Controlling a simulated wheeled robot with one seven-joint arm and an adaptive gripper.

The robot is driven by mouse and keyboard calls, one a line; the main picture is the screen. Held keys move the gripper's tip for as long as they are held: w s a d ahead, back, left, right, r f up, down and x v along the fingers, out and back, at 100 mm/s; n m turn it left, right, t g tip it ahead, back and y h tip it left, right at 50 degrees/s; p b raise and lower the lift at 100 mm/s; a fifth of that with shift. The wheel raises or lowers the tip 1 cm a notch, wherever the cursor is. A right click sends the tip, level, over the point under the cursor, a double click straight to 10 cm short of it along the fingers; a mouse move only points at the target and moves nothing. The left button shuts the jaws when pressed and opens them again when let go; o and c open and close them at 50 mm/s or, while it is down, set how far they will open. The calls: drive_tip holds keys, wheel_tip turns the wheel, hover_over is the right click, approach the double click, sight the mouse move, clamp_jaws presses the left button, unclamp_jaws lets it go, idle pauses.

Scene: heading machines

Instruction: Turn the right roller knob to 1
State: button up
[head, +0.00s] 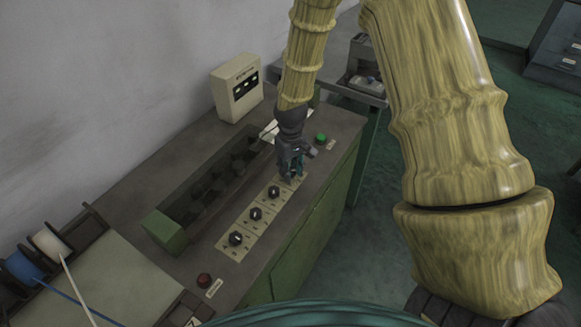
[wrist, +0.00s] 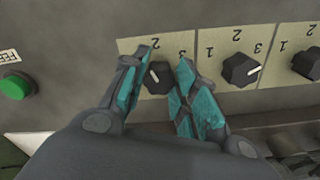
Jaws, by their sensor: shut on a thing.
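The right roller knob (wrist: 159,77) is a small black knob on a pale label plate, at the end of the row nearest the green button. In the wrist view its white pointer mark leans up and to the left, near an upside-down 2. The 1 of this dial is not visible, probably behind the left finger. My gripper (wrist: 160,82) is shut on this knob, with one teal-padded finger on each side. In the head view my gripper (head: 290,172) reaches down onto the far end of the knob row and hides the knob.
Other black knobs (head: 274,191) (head: 256,213) (head: 236,238) line up toward the near end. A green button (head: 321,138) is right of my gripper. A dark recessed trough (head: 215,180) runs left of the knobs. A red button (head: 204,280) is at the near end.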

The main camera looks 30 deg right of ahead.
sight(292, 170)
drive_tip(key=n+p, duration=0.1)
drive_tip(key=n, duration=0.2)
drive_tip(key=shift+d+n, duration=0.1)
drive_tip(key=shift+n, duration=0.3)
drive_tip(key=shift+w+n+p, duration=0.1)
drive_tip(key=shift+n+p, duration=0.35)
drive_tip(key=shift+n, duration=1.45)
drive_tip(key=o, duration=1)
drive_tip(key=shift+d, duration=0.1)
drive_tip(key=shift+r, duration=0.1)
wheel_tip(292, 170, up, 12)
drive_tip(key=shift+f, duration=0.1)
